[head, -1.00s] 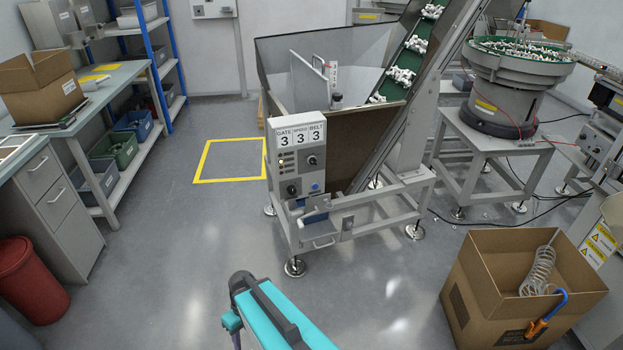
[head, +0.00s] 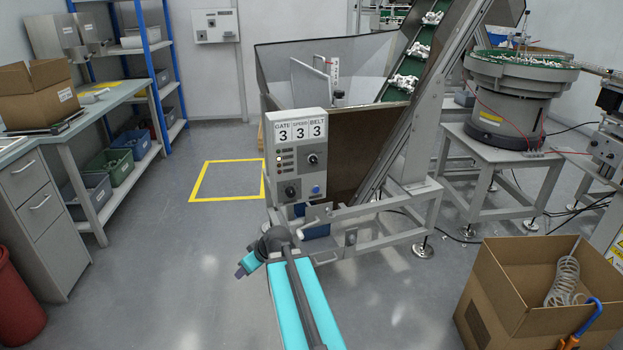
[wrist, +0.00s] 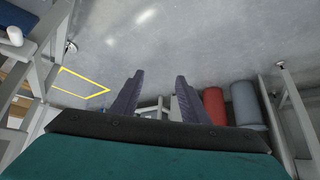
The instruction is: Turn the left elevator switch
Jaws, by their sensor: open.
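The elevator's control panel (head: 298,160) faces me in the head view, under the GATE, SPEED and BELT labels, each showing 3. It has a black knob at lower left (head: 291,191) and another at upper right (head: 312,159). A blue button sits right of the lower knob. A column of small lamps runs at upper left, one lit. My gripper (wrist: 160,76) shows in the wrist view with two dark fingers apart and nothing between them. In the head view, my wrist is below and in front of the panel, clear of the knobs.
A cardboard box (head: 520,295) with a coiled hose stands at right. A workbench (head: 58,140) and red bin (head: 18,305) are at left. Floor with a yellow square (head: 226,199) lies between.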

